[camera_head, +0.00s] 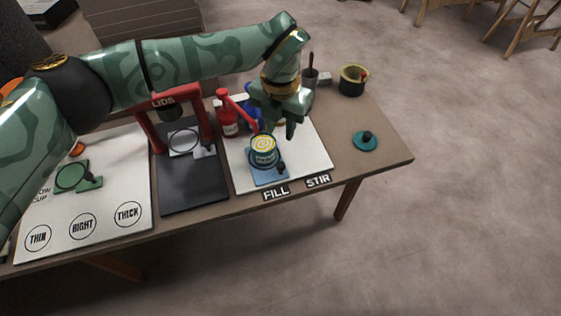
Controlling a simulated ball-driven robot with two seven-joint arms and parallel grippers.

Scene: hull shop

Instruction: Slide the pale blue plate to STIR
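The pale blue plate (270,181) lies on the white board behind the FILL label (276,192), left of the STIR label (318,181). A can with a yellow swirled top (264,149) stands on the plate. A dark knob (281,168) sits at the plate's right side. My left gripper (281,131) points down above and behind the can and knob, apart from the plate. The gap between its fingers is too small to judge. My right gripper is not in view.
A red bottle (228,118) and a blue one stand behind the can. A red LIDS press (165,125) stands to the left. A teal lid with a knob (365,142) and a dark pot (352,80) are at right. The board beside STIR is clear.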

